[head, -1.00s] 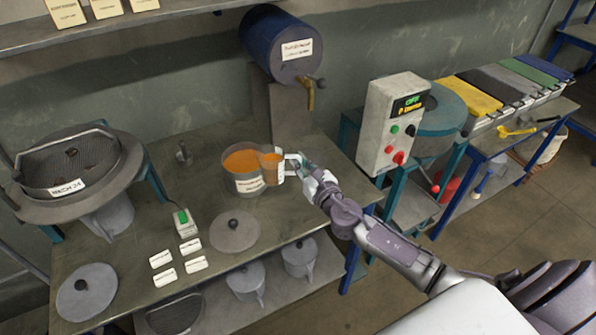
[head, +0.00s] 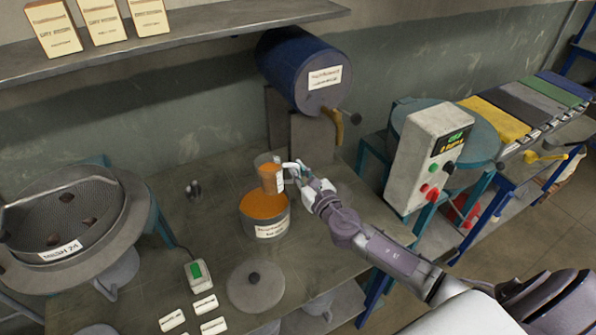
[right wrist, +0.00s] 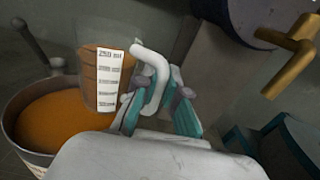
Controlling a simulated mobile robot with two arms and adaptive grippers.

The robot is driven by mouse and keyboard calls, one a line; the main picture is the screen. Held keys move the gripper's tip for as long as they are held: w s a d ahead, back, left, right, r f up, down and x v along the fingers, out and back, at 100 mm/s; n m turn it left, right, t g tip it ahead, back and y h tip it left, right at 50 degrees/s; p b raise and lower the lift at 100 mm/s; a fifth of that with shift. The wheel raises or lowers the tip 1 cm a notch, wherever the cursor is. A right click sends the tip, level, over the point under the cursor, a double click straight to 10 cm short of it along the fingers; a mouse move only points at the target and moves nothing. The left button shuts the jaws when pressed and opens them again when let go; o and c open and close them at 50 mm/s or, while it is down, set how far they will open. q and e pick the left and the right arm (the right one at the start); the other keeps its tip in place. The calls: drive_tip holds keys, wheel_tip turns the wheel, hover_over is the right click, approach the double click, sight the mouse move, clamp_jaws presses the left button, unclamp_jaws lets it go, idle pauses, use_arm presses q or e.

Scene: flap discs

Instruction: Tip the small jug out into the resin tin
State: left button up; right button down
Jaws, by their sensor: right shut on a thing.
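The small jug (head: 269,176) is clear, with a white graduated scale and orange contents. It also shows in the right wrist view (right wrist: 92,72). My right gripper (head: 293,173) is shut on its white handle (right wrist: 150,72) and holds it roughly upright. In the head view the jug overlaps the back rim of the resin tin (head: 268,229), apparently raised above it. The tin is a wide open container with orange contents and a pale label; it shows at the left of the right wrist view (right wrist: 20,120). My left gripper is not in view.
A blue drum (head: 297,68) with a brass tap (head: 334,126) stands behind. A control box (head: 428,160) is to the right.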

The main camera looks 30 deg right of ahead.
drive_tip(key=shift+s+d+r+n, duration=0.1)
drive_tip(key=shift+r+n, duration=0.25)
drive_tip(key=shift+n, duration=0.45)
use_arm(q)
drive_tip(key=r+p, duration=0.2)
drive_tip(key=p, duration=0.1)
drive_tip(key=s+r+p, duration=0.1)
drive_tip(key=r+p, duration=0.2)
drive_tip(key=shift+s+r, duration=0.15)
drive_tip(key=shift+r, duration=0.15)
use_arm(e)
drive_tip(key=s+a+r+n+y, duration=0.1)
drive_tip(key=a+r+n+y, duration=0.1)
drive_tip(key=n, duration=0.9)
drive_tip(key=s+a+r+n+t+y, duration=0.1)
drive_tip(key=a+r+n+y, duration=0.2)
drive_tip(key=n, duration=0.8)
wheel_tip(320, 180, up, 2)
drive_tip(key=a, duration=0.3)
drive_tip(key=shift+s+r, duration=0.25)
drive_tip(key=shift+s, duration=0.05)
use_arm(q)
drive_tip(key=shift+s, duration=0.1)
use_arm(e)
drive_tip(key=shift+d, duration=0.1)
